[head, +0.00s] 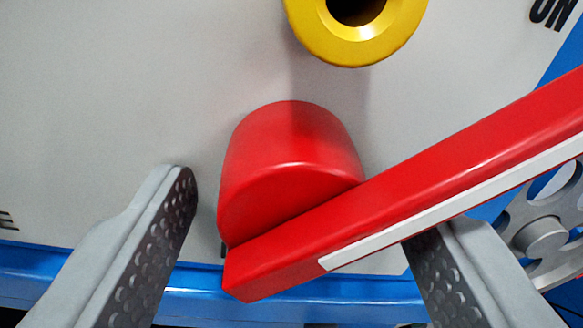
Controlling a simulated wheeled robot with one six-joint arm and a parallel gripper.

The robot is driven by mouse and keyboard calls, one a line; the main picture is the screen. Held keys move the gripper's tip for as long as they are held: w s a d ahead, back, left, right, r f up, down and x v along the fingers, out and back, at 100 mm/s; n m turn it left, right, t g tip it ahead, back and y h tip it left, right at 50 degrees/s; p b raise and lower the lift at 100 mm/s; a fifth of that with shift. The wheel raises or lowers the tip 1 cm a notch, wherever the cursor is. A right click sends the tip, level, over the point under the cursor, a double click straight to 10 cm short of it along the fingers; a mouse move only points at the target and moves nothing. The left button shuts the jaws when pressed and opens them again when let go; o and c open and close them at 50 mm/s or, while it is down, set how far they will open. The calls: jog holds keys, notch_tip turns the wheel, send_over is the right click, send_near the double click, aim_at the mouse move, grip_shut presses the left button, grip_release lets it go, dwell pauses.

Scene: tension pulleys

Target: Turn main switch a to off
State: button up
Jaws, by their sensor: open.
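The main switch (285,175) is a red rotary switch on a pale grey panel, with a rounded hub and a long red lever (455,160). The lever slants from the lower middle up to the right edge and bears a white stripe. Black lettering that looks like "ON" (552,12) is at the top right, cut by the frame. I cannot tell which switch letter this is. My gripper (310,205) is open, with one finger left of the hub and the other lower right. The lever crosses in front of the right finger and hides its tip. I see no clear contact.
A yellow ring (400,38) with a dark hole sits on the panel above the hub. A blue rail (310,300) runs along the bottom, with blue also at right. A grey wheel-like part (540,235) is beside the right finger. The panel (100,90) is clear at upper left.

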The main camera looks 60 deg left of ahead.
grip_shut()
dwell(0.3)
jog(key=shift+n, duration=0.3)
jog(key=n, duration=0.4)
jog(key=shift+w+n, duration=0.1)
jog(key=shift+n, duration=0.2)
jog(key=n, duration=0.4)
jog(key=shift+w+n, duration=0.1)
jog(key=shift+n, duration=0.2)
jog(key=n, duration=0.4)
jog(key=shift+r+n+y, duration=0.1)
jog(key=shift+n+y, duration=0.3)
jog(key=shift+n+g, duration=0.3)
jog(key=shift+n, duration=1.7)
